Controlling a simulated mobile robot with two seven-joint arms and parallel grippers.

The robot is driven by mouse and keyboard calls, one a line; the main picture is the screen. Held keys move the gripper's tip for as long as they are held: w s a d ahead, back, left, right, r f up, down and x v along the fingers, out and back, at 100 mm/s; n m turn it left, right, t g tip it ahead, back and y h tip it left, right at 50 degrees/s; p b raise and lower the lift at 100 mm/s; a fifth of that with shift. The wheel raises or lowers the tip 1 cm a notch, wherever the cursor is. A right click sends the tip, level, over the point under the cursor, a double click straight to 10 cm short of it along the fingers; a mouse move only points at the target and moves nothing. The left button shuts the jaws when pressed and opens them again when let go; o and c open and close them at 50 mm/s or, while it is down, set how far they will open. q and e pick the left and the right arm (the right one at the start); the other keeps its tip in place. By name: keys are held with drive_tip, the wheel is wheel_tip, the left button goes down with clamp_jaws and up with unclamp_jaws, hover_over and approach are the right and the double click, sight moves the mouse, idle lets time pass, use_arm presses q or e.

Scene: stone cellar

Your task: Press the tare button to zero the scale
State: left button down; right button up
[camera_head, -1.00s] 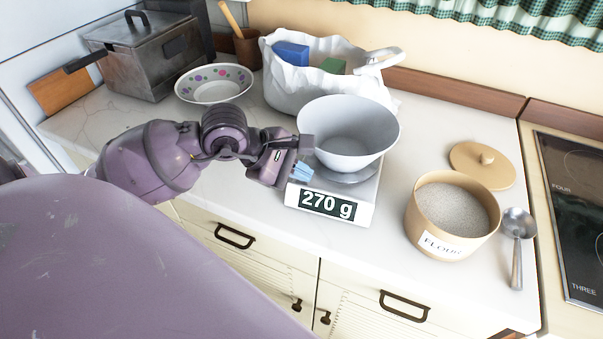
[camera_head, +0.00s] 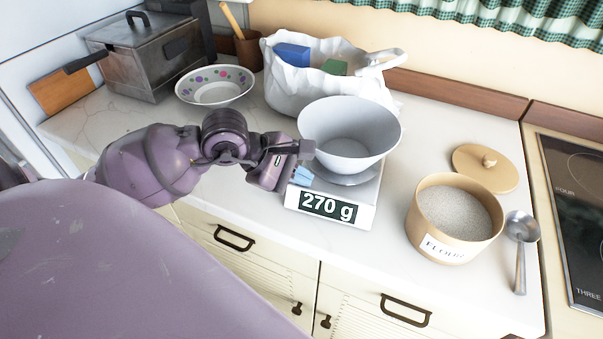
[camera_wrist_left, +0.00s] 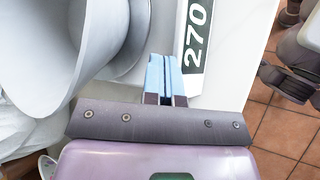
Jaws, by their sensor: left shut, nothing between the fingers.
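The white scale (camera_head: 361,213) stands near the counter's front edge, and its display (camera_head: 328,206) reads 270 g. A white bowl (camera_head: 371,141) sits on its plate; it also shows in the left wrist view (camera_wrist_left: 48,45). My left gripper (camera_head: 303,176) is shut and empty, its light-blue fingertips at the scale's front left, beside the display and under the bowl's rim. In the left wrist view the fingertips (camera_wrist_left: 163,72) point at the scale's edge next to the display (camera_wrist_left: 196,35). No tare button can be made out; the fingers may cover it. Contact cannot be told.
A flour tub (camera_head: 447,244) stands right of the scale, with its lid (camera_head: 486,167) and a spoon (camera_head: 521,232) beside it. A white bag (camera_head: 283,85) stands behind the bowl, and a dotted bowl (camera_head: 214,85) at back left. The hob (camera_head: 577,215) is far right.

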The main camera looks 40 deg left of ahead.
use_arm(q)
drive_tip(key=shift+f, duration=0.35)
use_arm(e)
drive_tip(key=shift+s+d+f, duration=0.15)
drive_tip(key=shift+f, duration=0.2)
use_arm(q)
drive_tip(key=shift+s+f, duration=0.1)
drive_tip(key=shift+f, duration=0.1)
drive_tip(key=shift+r, duration=0.1)
use_arm(e)
drive_tip(key=shift+r, duration=0.1)
use_arm(q)
drive_tip(key=shift+r, duration=0.85)
use_arm(e)
drive_tip(key=shift+w+r, duration=0.25)
drive_tip(key=shift+r, duration=0.3)
use_arm(q)
drive_tip(key=shift+r+p, duration=0.45)
drive_tip(key=shift+r, duration=0.05)
drive_tip(key=shift+r+p, duration=1.15)
drive_tip(key=shift+r, duration=1)
use_arm(e)
drive_tip(key=shift+t, duration=0.4)
drive_tip(key=r, duration=0.2)
drive_tip(key=w+r, duration=0.1)
drive_tip(key=r, duration=0.1)
drive_tip(key=shift+w, duration=0.15)
